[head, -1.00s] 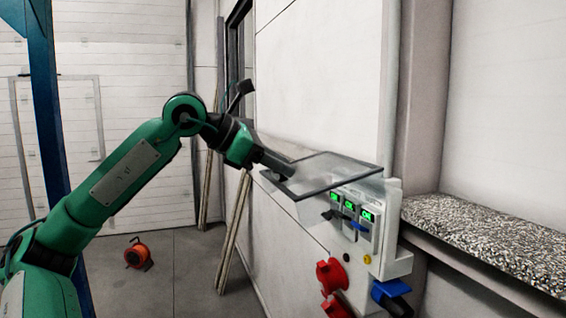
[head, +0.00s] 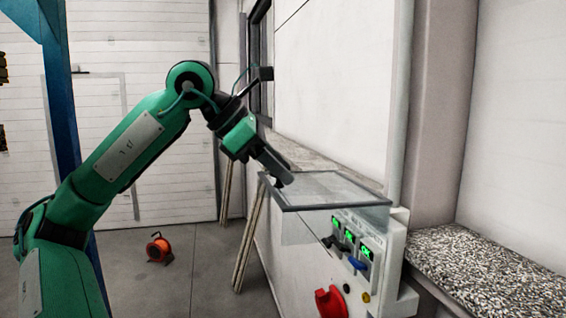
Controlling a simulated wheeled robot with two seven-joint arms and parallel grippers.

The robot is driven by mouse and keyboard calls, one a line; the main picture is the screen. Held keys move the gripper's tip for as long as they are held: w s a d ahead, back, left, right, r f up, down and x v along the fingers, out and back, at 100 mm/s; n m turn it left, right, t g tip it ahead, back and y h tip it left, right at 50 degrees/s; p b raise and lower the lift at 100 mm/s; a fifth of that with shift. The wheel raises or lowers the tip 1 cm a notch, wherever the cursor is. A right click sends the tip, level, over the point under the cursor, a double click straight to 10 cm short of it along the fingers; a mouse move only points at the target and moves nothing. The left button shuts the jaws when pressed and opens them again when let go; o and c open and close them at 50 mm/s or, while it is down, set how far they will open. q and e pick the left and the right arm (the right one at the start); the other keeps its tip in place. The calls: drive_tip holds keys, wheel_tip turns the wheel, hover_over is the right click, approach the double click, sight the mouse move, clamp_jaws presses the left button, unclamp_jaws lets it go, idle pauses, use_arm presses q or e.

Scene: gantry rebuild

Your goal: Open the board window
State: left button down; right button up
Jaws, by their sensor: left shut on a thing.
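The board (head: 392,262) is a pale box on the wall at the lower right, with several green-lit switches (head: 350,238) on its front. Its window (head: 330,188), a clear pane with a dark frame, is swung up and stands out roughly level above the switches. My left gripper (head: 279,182) is at the window's left corner, shut on the window's edge. The exact contact of the fingertips is small and partly hidden. My right gripper is not in view.
Red sockets (head: 331,302) sit low on the board. A speckled stone ledge (head: 490,270) runs along the wall at the right. Wooden poles (head: 250,236) lean on the wall, and an orange cable reel (head: 159,248) stands on the floor. A blue post (head: 62,120) rises at the left.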

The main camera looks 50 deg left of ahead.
use_arm(q)
drive_tip(key=shift+f, duration=0.15)
drive_tip(key=c, duration=1.2)
unclamp_jaws()
drive_tip(key=shift+w, duration=0.1)
drive_tip(key=shift+o, duration=0.7)
drive_tip(key=shift+w, duration=0.25)
drive_tip(key=b+v, duration=0.2)
drive_tip(key=v, duration=1.1)
drive_tip(key=shift+a+r, duration=0.2)
drive_tip(key=shift+r, duration=0.1)
drive_tip(key=shift+s, duration=0.2)
drive_tip(key=shift+w, duration=0.1)
